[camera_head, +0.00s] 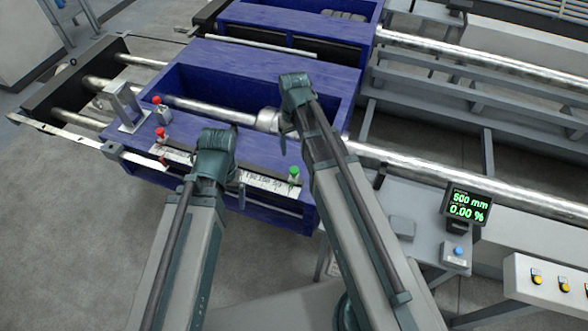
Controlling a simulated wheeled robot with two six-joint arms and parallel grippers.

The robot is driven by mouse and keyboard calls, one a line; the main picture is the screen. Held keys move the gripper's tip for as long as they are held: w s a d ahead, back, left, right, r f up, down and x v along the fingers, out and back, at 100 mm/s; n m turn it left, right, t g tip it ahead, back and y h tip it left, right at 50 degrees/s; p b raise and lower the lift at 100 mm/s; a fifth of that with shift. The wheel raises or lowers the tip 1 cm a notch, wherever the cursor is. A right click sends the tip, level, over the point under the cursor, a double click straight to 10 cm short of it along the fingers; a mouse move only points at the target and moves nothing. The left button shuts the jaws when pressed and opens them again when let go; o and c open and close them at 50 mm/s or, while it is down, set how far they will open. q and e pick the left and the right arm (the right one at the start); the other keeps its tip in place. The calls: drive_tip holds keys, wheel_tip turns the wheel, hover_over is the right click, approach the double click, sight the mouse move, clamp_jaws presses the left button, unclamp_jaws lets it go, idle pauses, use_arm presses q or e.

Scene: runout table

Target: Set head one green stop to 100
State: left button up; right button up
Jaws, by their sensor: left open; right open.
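The green stop (294,174) is a green knob at the right end of a white scale (262,182) on the front edge of the blue head. Its exact scale reading is too small to tell. My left gripper (241,193) is open, over the scale and left of the green stop, apart from it. My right gripper (283,143) is open, above the blue head, beyond and slightly left of the green stop. Both grippers are partly hidden by their own wrists. My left wrist hides the middle of the scale.
A red knob (160,134) stands at the scale's left end, with another red knob (156,101) behind. A display (467,205) reads 500 mm and 0.00 %. Long steel bars (450,178) run rightward.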

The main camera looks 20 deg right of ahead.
sight(294, 169)
wheel_tip(294, 169, down, 12)
drive_tip(key=b, duration=1.1)
clamp_jaws()
idle(0.8)
